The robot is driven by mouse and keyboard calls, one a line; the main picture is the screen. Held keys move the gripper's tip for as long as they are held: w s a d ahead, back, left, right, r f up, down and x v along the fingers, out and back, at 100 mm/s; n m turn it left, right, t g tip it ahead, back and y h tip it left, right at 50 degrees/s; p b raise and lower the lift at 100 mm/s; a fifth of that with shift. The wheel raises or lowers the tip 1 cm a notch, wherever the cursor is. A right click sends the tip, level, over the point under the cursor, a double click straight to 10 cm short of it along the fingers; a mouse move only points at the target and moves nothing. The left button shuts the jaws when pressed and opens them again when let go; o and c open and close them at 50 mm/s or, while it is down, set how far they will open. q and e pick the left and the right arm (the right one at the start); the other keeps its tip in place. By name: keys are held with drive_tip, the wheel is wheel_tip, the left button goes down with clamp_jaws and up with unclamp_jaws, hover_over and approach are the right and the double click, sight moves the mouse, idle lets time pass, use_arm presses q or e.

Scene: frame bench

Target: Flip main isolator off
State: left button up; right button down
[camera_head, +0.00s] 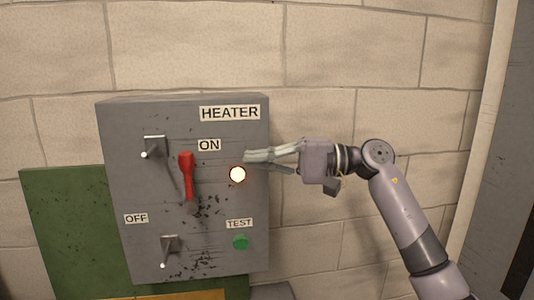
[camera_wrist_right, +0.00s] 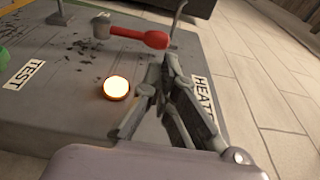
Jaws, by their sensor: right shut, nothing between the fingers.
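A grey heater box (camera_head: 222,255) is on the block wall in the head view. Its red lever (camera_head: 186,175) points up toward the ON label (camera_head: 209,145); the OFF label (camera_head: 136,218) is at lower left. The lever also shows in the right wrist view (camera_wrist_right: 140,38). My right gripper (camera_head: 247,157) is shut and empty in front of the box's right part, close to the lit round lamp (camera_head: 238,174), and apart from the lever. In the right wrist view its fingers (camera_wrist_right: 168,70) are beside the lit lamp (camera_wrist_right: 116,88). My left gripper is out of view.
Two small metal toggle switches, one upper (camera_head: 153,149) and one lower (camera_head: 168,245), stick out left of the lever. A green button (camera_head: 240,242) sits under the TEST label (camera_head: 239,223). A green panel (camera_head: 70,225) is at left. Bare wall lies right of the box.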

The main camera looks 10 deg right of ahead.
sight(194, 160)
drive_tip(key=a+p, duration=0.1)
drive_tip(key=a, duration=0.1)
drive_tip(key=w+a+p, duration=0.1)
drive_tip(key=a, duration=0.2)
drive_tip(key=a+p, duration=0.1)
drive_tip(key=a, duration=0.2)
drive_tip(key=shift+w+r, duration=0.2)
drive_tip(key=shift+w, duration=0.1)
drive_tip(key=shift+w+a+f+p, duration=0.2)
drive_tip(key=shift+a+p, duration=0.1)
drive_tip(key=shift+a, duration=0.25)
drive_tip(key=shift+s, duration=0.1)
